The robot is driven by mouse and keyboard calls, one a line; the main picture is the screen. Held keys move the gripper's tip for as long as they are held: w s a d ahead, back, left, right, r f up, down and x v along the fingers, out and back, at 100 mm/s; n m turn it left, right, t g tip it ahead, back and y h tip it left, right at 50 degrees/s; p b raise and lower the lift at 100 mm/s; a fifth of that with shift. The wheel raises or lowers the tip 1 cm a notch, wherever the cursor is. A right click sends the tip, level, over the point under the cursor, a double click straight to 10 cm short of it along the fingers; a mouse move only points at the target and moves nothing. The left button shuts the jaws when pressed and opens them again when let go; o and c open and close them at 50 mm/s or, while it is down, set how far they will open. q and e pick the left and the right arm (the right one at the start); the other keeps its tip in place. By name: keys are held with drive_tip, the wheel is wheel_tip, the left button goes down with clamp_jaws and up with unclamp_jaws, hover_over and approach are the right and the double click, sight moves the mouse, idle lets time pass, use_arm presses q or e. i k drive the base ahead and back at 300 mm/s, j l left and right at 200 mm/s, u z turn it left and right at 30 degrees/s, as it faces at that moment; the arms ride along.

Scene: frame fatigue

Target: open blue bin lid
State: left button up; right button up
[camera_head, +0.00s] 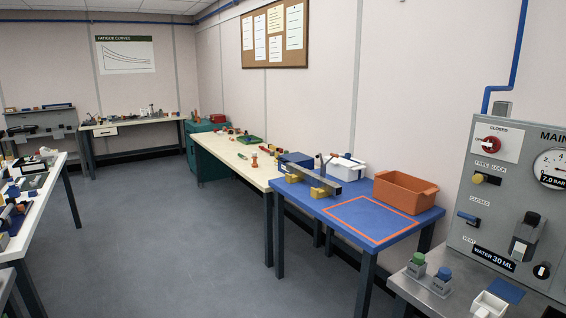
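A small blue box (294,160), which looks like the blue bin, stands at the back left of the blue-topped table, by the corner of the pale bench. It is small and partly hidden behind a grey bar (316,179) with yellow blocks. Its top looks covered, but I cannot make out a separate lid or handle. Neither of my grippers shows in the head view, and no part of my arms is in it.
The blue-topped table (347,232) also holds a white bin (345,167) and an orange crate (405,189); an orange outlined square on it is empty. A grey control panel (507,190) stands at right. Benches line the left and back. The grey floor (190,240) between is clear.

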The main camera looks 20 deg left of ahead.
sight(295, 157)
drive_tip(key=i+j, duration=0.6)
drive_tip(key=i, duration=0.15)
